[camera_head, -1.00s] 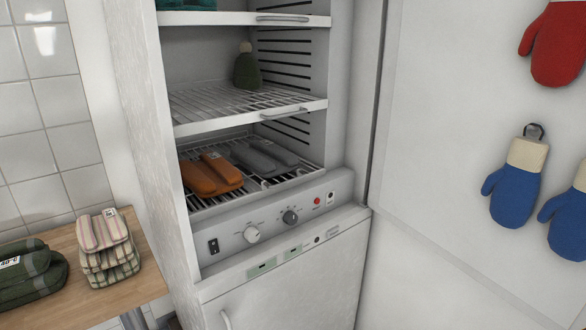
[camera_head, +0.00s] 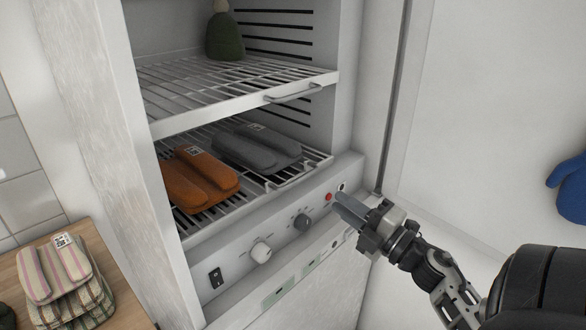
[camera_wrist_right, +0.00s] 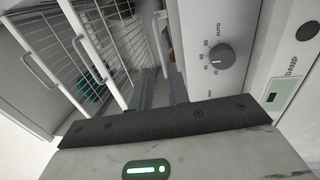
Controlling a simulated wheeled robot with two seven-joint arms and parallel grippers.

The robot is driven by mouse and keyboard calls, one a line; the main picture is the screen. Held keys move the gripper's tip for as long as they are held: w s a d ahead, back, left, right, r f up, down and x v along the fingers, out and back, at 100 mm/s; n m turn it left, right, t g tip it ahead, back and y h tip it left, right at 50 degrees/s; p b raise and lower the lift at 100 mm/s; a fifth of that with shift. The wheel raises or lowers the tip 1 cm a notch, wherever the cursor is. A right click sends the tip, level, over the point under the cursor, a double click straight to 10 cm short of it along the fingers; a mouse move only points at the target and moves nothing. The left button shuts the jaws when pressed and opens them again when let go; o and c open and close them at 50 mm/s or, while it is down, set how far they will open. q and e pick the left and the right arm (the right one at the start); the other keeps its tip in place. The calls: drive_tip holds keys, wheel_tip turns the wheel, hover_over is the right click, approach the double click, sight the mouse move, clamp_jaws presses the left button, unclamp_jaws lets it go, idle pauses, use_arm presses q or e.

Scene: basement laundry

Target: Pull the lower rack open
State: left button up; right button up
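The lower rack (camera_head: 249,206) is a wire shelf in the open drying cabinet, just above the control panel. It carries a pair of orange knitted items (camera_head: 198,180) and a pair of grey ones (camera_head: 256,147). Its front rail also shows in the right wrist view (camera_wrist_right: 160,42). My right gripper (camera_head: 342,205) is in front of the panel's right end, below and to the right of the rack, apart from its rail. Its two dark fingers (camera_wrist_right: 160,92) are parted with nothing between them. My left gripper is not in view.
The middle rack (camera_head: 220,92) with its handle (camera_head: 294,94) is above, holding a green hat (camera_head: 225,37). The control panel (camera_head: 235,262) has knobs and a red button. A wooden bench (camera_head: 110,280) with folded striped knits stands at left. The white door (camera_head: 480,110) is at right.

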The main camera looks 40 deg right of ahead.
drive_tip(key=p+x, duration=0.2)
drive_tip(key=x, duration=1.1)
drive_tip(key=shift+w+f, duration=0.1)
drive_tip(key=shift+w, duration=0.15)
drive_tip(key=shift+c, duration=0.3)
clamp_jaws()
